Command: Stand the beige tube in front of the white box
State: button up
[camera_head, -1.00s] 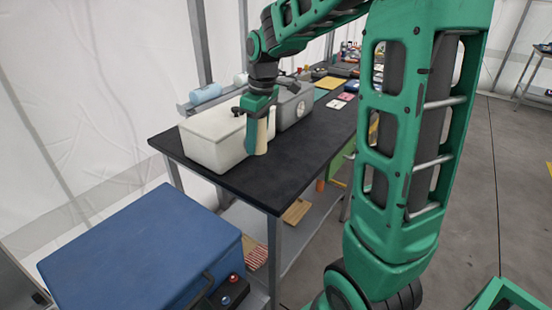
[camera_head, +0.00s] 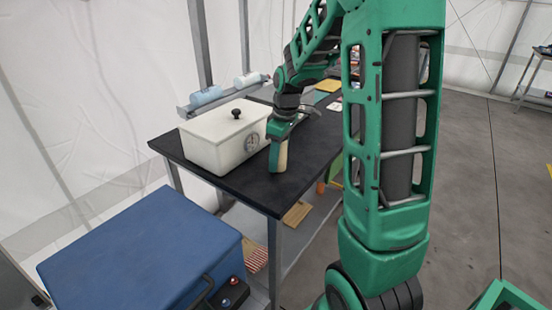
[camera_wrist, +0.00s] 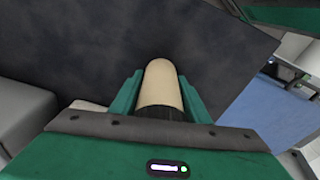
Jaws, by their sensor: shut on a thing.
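The white box (camera_head: 220,140), with a black knob on its lid and a round dial on its right end, sits on the black table top (camera_head: 255,188). The beige tube (camera_head: 278,158) is upright in my gripper (camera_head: 279,140), just right of the box's dial end. The tube's lower end is at or close to the table; I cannot tell whether it touches. In the wrist view the tube (camera_wrist: 161,85) sits between the two green fingers (camera_wrist: 160,100), which are shut on it. Its upper part is hidden by the gripper.
A blue case (camera_head: 140,255) stands at the front left, below table height. Two pale rolls (camera_head: 206,96) lie on a rail behind the box. The table's front strip is clear. My arm hides much of the table's far part.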

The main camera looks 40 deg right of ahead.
jog(key=o, duration=1.3)
jog(key=shift+f, duration=0.1)
jog(key=r, duration=0.7)
jog(key=s+r, duration=0.1)
jog(key=r, duration=0.3)
jog(key=shift+d+r, duration=0.3)
jog(key=shift+d, duration=0.05)
jog(key=shift+s+r, duration=0.3)
jog(key=shift+s, duration=0.25)
jog(key=s+f+m, duration=0.2)
jog(key=s+m, duration=0.2)
jog(key=s, duration=0.5)
jog(key=s+a+f+m, duration=0.1)
jog(key=s+m, duration=0.3)
jog(key=s, duration=0.5)
jog(key=s+a+f+m+g, duration=0.1)
jog(key=s+f+m, duration=0.2)
jog(key=s, duration=0.6)
jog(key=shift+a+f+m, duration=0.25)
jog(key=shift+f+m, duration=0.1)
jog(key=shift+m, duration=0.45)
